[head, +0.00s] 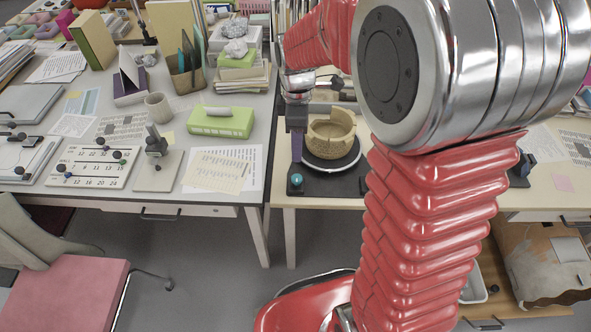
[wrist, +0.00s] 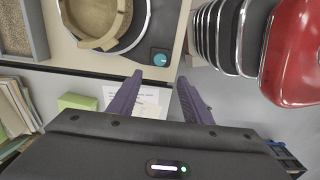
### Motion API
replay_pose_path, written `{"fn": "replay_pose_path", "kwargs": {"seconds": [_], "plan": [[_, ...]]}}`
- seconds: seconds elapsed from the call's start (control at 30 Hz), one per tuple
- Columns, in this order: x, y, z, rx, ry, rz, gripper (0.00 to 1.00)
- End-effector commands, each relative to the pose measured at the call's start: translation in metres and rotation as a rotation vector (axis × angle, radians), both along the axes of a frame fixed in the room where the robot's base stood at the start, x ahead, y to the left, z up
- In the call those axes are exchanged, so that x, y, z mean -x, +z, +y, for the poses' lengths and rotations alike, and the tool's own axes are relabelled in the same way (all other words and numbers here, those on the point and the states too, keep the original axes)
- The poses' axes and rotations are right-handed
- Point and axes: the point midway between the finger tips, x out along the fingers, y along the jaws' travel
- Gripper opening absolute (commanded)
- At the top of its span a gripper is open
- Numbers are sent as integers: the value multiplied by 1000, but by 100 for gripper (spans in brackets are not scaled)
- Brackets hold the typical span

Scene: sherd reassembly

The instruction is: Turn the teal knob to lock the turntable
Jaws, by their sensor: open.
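The teal knob (head: 296,179) sits on the dark base at the near left corner of the turntable. It also shows in the wrist view (wrist: 160,59), just beyond the fingertips and roughly between them. The turntable (head: 345,162) is a dark disc with a pale rim; its edge shows in the wrist view (wrist: 147,22). A tan, broken-edged pot (head: 331,143) stands on it. My gripper (head: 297,160) has purple fingers pointing down, just above and behind the knob in the head view. In the wrist view the fingers (wrist: 160,78) are apart with nothing between them.
The left desk holds a green case (head: 222,122), a grey stand (head: 155,160) and papers. A gap separates the two desks. In the wrist view a grey tray (wrist: 24,30) lies left of the pot. My red arm hides much of the right desk.

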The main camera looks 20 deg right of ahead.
Motion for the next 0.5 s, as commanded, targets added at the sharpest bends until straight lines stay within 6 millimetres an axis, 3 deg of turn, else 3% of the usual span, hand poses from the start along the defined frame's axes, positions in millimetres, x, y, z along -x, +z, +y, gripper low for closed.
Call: {"fn": "replay_pose_path", "kwargs": {"seconds": [0.33,0.5], "plan": [[0,-2,0,0,-1,-1,45],[0,-14,0,0,-2,0,45]]}}
